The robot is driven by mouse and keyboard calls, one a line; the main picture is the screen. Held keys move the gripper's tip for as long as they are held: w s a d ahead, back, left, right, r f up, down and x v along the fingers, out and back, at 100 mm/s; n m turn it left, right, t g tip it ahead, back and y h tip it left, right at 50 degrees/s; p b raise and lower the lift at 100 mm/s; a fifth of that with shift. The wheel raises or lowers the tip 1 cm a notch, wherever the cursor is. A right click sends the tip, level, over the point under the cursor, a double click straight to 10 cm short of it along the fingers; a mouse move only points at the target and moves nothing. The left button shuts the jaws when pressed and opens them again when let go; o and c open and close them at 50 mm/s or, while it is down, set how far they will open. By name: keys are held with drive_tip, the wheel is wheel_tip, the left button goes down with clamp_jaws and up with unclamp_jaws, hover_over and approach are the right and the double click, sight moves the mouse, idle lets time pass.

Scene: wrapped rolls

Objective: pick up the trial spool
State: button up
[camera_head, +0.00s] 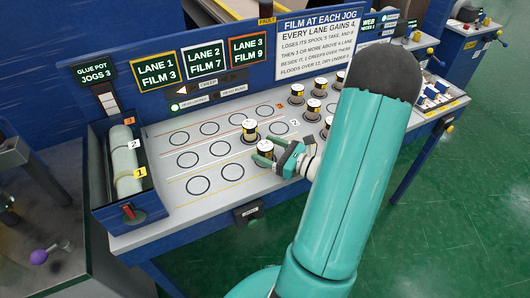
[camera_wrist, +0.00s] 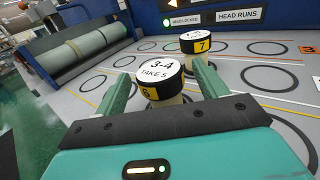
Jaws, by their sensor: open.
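A spool with a white top, a black band and a yellow tag 6 stands upright on the bench; its top reads "3-4 TAKE 5" in the wrist view (camera_wrist: 157,76). It also shows in the head view (camera_head: 266,147). My gripper (camera_head: 263,153) is open, with one green finger on each side of this spool; I cannot tell whether they touch it. A second spool (camera_wrist: 195,42) with a yellow tag 7 stands just behind, outside the fingers; it also shows in the head view (camera_head: 249,127). No readable label says which is the trial spool.
Empty ringed places (camera_head: 198,185) fill the bench's left part. More spools (camera_head: 297,91) stand at the right, partly behind my arm. A pale green roller (camera_head: 124,160) lies in a blue housing at the left. Lane signs (camera_head: 204,59) and a text panel (camera_head: 318,45) stand behind.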

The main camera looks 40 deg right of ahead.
drive_tip(key=x, duration=0.2)
drive_tip(key=shift+w+a, duration=0.1)
drive_tip(key=shift+w, duration=0.3)
drive_tip(key=c, duration=1.2)
drive_tip(key=shift+r, duration=0.15)
